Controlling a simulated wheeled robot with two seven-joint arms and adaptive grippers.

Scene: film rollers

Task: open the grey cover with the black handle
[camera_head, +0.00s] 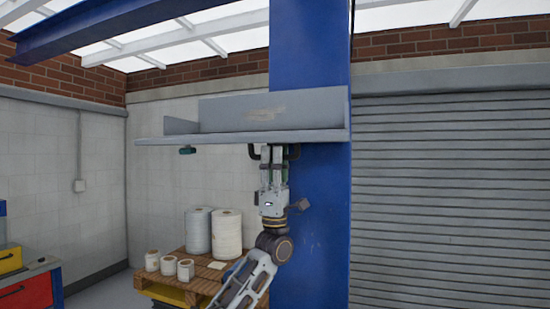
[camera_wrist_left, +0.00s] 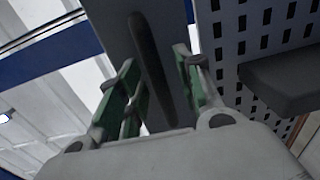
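The grey cover (camera_head: 235,139) shows edge-on as a long, nearly level panel high in front of me. Its black handle (camera_head: 253,153) hangs at the underside near the right end, partly hidden by my left gripper (camera_head: 272,150). The gripper reaches up from below, its fingertips at the handle. In the left wrist view, the black handle (camera_wrist_left: 152,62) runs along a grey surface between the green-padded fingers of my left gripper (camera_wrist_left: 160,88). The fingers stand apart, with gaps beside the handle; I see no firm grip. My right gripper is in neither view.
A blue column (camera_head: 315,220) stands right behind my left arm. A wooden pallet (camera_head: 200,284) with white rolls (camera_head: 227,233) is below left. A red and blue cabinet (camera_head: 28,290) stands at the far left. A grey shutter (camera_head: 450,200) fills the right.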

